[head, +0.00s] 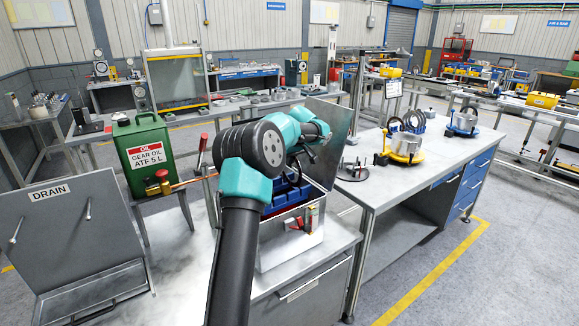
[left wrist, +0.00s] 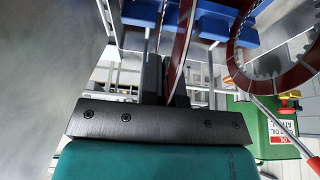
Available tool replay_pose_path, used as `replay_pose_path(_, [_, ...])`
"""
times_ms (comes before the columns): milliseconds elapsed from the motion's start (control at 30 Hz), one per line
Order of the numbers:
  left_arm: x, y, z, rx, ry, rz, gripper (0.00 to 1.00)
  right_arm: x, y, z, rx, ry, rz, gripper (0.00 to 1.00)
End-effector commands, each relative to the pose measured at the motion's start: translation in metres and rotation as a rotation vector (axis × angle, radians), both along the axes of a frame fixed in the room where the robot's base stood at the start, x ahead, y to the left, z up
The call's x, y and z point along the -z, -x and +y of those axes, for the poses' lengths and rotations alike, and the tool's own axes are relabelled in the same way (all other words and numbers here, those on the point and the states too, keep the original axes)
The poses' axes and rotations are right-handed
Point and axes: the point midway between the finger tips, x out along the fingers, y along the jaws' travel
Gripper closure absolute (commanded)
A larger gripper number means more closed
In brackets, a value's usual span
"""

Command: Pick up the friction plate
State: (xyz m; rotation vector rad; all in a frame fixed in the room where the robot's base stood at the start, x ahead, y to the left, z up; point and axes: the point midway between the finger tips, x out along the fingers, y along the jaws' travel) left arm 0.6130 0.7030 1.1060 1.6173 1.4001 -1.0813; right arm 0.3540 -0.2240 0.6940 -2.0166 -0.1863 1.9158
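My left gripper (head: 303,158) is low over a blue rack (head: 288,197) in an open metal box. In the left wrist view its two dark fingers (left wrist: 166,88) are close together, with a thin brown-red friction plate (left wrist: 185,45), seen nearly edge-on, running down between them. The fingers look shut on this plate; its lower edge is hidden. Another brown-red ring plate (left wrist: 236,62) is to the right, apart from the fingers. The blue rack also shows at the top of the left wrist view (left wrist: 220,25). My right gripper is not in view.
A green oil can (head: 150,155) stands left of my arm, behind a grey DRAIN panel (head: 75,235). The box's raised metal lid (head: 328,125) is close behind the gripper. A bench (head: 400,190) at right holds a yellow-based housing (head: 403,147) and dark rings.

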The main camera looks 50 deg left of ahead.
Motion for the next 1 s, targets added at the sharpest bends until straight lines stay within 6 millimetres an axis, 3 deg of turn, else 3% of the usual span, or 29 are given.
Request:
replay_pose_path(200, [-0.042, -0.001, 0.0, 0.0, -0.002, -0.003, 1.0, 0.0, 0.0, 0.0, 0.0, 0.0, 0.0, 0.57])
replay_pose_path(400, [-0.066, -0.001, 0.0, 0.001, -0.002, -0.002, 1.0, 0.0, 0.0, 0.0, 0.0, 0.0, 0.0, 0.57])
replay_pose_path(1000, [-0.072, 0.0, 0.0, 0.002, -0.001, 0.0, 1.0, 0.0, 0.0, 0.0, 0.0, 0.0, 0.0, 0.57])
